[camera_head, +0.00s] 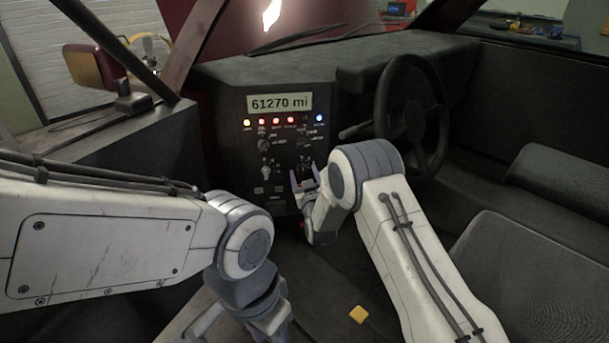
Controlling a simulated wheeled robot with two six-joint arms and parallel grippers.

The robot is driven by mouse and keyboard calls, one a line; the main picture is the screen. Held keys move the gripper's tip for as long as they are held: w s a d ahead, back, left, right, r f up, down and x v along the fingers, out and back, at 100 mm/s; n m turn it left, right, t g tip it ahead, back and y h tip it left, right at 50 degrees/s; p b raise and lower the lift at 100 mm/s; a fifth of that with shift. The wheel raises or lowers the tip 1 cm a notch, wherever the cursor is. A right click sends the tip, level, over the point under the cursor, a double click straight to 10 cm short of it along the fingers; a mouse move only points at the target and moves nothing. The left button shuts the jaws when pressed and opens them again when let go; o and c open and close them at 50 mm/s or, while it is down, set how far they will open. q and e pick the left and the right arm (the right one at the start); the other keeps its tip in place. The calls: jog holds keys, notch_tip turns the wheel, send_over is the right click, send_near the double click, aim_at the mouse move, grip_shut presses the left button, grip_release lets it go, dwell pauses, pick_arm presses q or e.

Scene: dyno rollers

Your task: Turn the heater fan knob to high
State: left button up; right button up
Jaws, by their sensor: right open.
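The dashboard control panel (262,130) carries several small dark knobs, among them an upper left knob (264,146), a lower left knob (265,172) and an upper right knob (303,143). Their labels are too small to read, so I cannot tell which one is the heater fan knob or how it is set. My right gripper (304,179) is open at the lower right of the panel, its fingertips pointing at it. Whether it touches a knob there is unclear. My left gripper (238,328) is low at the bottom edge, away from the panel, its fingers partly cut off.
A lit display (280,103) reads 61270 mi above a row of coloured lights. The steering wheel (411,115) stands right of the panel, with a stalk reaching towards it. A seat (530,275) is at the lower right. A yellow block (358,314) lies low between the arms.

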grip_shut()
